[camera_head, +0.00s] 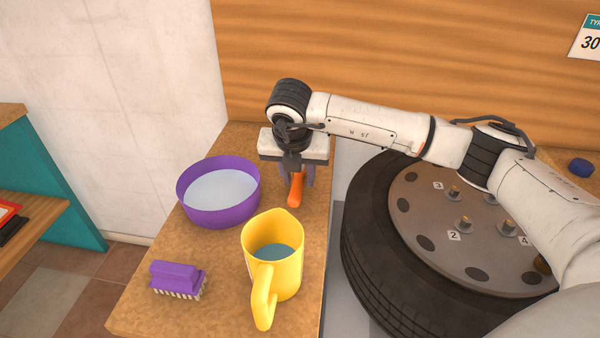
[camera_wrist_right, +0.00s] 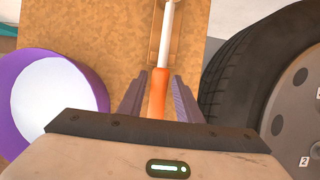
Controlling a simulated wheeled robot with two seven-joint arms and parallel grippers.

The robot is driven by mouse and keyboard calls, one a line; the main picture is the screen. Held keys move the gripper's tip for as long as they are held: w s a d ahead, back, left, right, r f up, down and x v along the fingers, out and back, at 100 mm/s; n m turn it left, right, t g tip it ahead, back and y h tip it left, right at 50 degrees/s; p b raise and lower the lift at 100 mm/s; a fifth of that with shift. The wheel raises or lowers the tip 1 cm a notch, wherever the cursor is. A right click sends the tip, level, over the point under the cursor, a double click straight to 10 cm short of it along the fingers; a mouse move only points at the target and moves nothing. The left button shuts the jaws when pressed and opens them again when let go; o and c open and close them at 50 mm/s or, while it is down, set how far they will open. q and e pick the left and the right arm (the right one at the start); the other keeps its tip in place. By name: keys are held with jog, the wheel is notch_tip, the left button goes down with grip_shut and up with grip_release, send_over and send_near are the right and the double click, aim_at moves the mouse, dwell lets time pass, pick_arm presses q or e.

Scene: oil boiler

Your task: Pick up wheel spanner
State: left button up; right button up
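The wheel spanner shows its orange handle (camera_head: 296,190) at the back of the wooden bench, below my right gripper (camera_head: 297,179). In the right wrist view, the orange handle (camera_wrist_right: 158,92) lies between the two purple fingers of my right gripper (camera_wrist_right: 158,86), with a gap on each side. Its silver shaft runs on toward the top of that view, and its far end is cut off there. My right gripper is open around the handle. My left gripper is not in view.
A purple bowl (camera_head: 182,201) stands left of the spanner. A yellow jug (camera_head: 284,230) with liquid and a purple brush (camera_head: 177,279) are nearer on the bench (camera_head: 220,300). A large tyre (camera_head: 368,265) with a studded hub stands right. A wooden wall (camera_head: 400,50) rises behind.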

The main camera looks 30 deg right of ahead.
jog(key=shift+r, duration=0.1)
grip_shut()
notch_tip(320, 180, up, 9)
jog(key=shift+w+r, duration=0.1)
jog(key=shift+r, duration=0.4)
